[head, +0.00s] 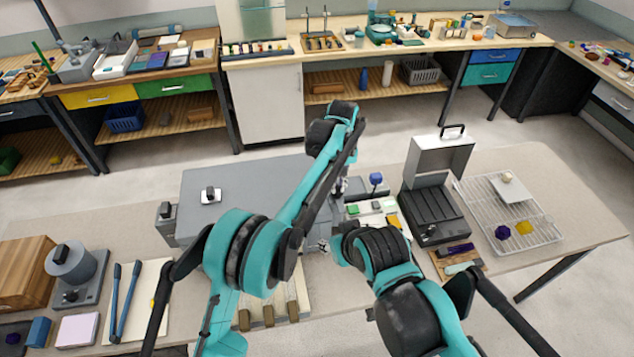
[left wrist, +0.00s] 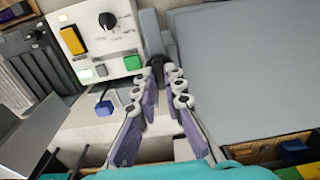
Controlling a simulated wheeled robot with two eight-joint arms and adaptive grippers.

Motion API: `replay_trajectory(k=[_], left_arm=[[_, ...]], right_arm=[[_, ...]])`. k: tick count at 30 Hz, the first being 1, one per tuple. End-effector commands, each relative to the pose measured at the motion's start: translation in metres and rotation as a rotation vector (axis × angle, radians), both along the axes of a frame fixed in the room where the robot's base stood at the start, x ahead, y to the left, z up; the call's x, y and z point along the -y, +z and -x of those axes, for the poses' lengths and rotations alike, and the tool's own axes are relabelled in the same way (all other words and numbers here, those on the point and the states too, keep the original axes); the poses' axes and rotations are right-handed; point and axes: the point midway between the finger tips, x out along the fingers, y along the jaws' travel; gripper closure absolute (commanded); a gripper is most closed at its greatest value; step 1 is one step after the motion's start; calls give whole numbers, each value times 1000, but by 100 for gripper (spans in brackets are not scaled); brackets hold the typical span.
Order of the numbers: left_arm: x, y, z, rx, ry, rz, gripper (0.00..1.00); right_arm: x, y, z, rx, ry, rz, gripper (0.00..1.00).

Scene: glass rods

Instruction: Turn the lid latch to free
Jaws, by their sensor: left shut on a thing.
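A large grey box with a flat lid (head: 265,185) stands on the near table; its lid also fills the right of the left wrist view (left wrist: 250,75). A dark latch grip (left wrist: 155,61) sits on a grey bracket at the box's edge. My left gripper (left wrist: 160,82) is shut on this grip, with its fingertips on both sides of it. In the head view my left gripper (head: 340,187) is at the box's right side, partly hidden by its own arm. My right gripper (head: 322,245) shows small in front of the box; its jaws are unclear.
A control panel (left wrist: 97,45) with a black knob and yellow and green buttons stands close beside the latch. An open dark case (head: 435,205) and a wire rack (head: 510,210) are at the right. A wooden box (head: 25,275) stands at the left.

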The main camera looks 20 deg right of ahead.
Motion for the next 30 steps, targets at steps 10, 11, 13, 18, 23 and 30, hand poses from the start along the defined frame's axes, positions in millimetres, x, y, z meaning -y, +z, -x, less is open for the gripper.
replay_trajectory(k=[10, 11, 13, 18, 23, 30], left_arm=[[6, 1, 2, 2, 2, 0, 100], [6, 1, 2, 2, 2, 0, 100], [6, 1, 2, 2, 2, 0, 100], [5, 1, 2, 2, 2, 0, 69], [5, 0, 2, 1, 1, 0, 69], [5, 16, 2, 1, 1, 0, 69]], right_arm=[[0, 0, 0, 0, 0, 0, 60], [0, 0, 0, 0, 0, 0, 60], [0, 0, 0, 0, 0, 0, 60], [0, 0, 0, 0, 0, 0, 60], [0, 0, 0, 0, 0, 0, 60], [0, 0, 0, 0, 0, 0, 60]])
